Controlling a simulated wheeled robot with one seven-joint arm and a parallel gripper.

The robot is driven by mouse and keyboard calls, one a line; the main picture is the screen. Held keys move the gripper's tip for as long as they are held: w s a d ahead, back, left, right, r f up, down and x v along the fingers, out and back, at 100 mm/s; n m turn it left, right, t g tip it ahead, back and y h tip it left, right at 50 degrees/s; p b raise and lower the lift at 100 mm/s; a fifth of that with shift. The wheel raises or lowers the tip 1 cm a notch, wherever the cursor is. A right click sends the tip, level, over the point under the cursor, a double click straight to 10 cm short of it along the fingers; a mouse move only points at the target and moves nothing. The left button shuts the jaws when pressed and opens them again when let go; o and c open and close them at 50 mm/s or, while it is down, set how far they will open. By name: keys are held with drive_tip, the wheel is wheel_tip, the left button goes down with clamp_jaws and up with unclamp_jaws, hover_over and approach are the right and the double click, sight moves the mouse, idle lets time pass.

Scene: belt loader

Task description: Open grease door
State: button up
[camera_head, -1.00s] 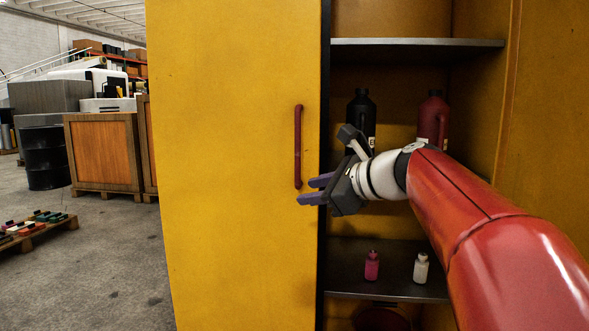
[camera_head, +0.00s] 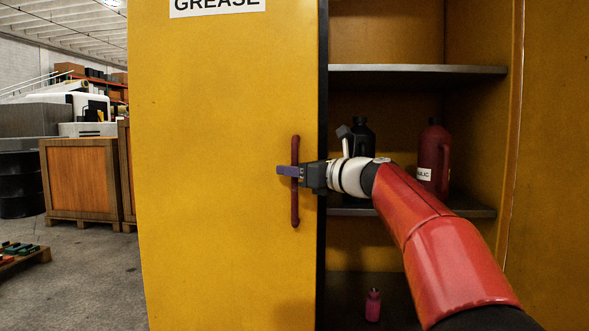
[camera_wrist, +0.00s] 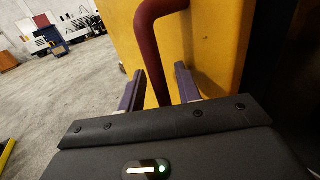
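The yellow grease door (camera_head: 220,120) fills the left of the head view, with a white "GREASE" label (camera_head: 217,5) at its top. Its upright dark red handle (camera_head: 295,212) is near the door's right edge. My gripper (camera_head: 284,171) is at the handle's mid-height, with its purple fingers across it. In the wrist view the handle (camera_wrist: 150,35) runs down between the two fingers (camera_wrist: 160,75), which are apart. A gap shows by the left finger; contact with the right one is unclear.
Right of the door is an open cabinet section with shelves (camera_head: 420,70). A black bottle (camera_head: 362,138), a red bottle (camera_head: 433,158) and a small pink bottle (camera_head: 373,305) stand there, near my arm. Wooden crates (camera_head: 80,180) stand at the left, with open floor (camera_head: 90,280) before them.

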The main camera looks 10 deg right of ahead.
clamp_jaws()
idle(0.3)
